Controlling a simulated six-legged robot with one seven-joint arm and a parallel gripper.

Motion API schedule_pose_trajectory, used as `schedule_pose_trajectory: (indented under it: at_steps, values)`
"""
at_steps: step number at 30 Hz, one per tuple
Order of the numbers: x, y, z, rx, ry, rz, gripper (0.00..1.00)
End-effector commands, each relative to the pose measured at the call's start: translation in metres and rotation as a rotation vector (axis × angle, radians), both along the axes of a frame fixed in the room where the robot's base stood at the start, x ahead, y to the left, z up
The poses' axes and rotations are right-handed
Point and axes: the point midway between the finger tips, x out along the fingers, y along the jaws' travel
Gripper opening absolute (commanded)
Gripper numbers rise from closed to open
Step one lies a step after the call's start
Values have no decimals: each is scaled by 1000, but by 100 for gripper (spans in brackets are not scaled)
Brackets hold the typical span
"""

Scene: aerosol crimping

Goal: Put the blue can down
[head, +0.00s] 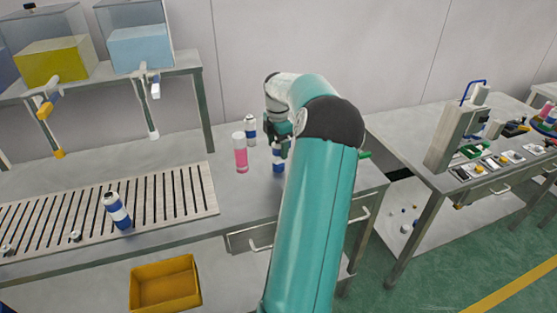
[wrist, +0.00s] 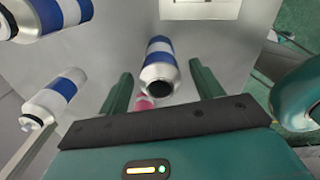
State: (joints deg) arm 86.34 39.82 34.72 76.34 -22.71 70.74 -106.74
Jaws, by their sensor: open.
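A white can with blue bands (head: 278,158) stands on the metal table, right by my gripper (head: 279,137), which partly hides it. In the wrist view, this blue-banded can (wrist: 159,60) appears between the two spread fingers of my gripper (wrist: 162,85), with a gap on each side. Its dark round end faces the camera. My gripper is open. A second blue-banded can (head: 250,130) stands just behind and to the left. A third (head: 117,211) is on the slotted rack at the left, slightly tilted in the picture.
A pink can (head: 240,154) stands left of my gripper; a bit of pink (wrist: 144,103) shows in the wrist view. The slotted rack (head: 150,200) fills the table's left. Liquid tanks (head: 142,50) stand above. A yellow bin (head: 165,283) sits below. Another bench (head: 420,155) is right.

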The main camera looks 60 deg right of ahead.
Motion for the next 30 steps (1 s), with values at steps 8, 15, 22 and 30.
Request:
schedule_pose_trajectory:
  at_steps: [8,15,22,30]
  values:
    - [-1,1,-32,-1,1,1,66]
    - [-1,1,-32,-1,1,0,52]
    - [-1,0,-32,-1,0,0,18]
    - [0,0,-30,-1,0,0,14]
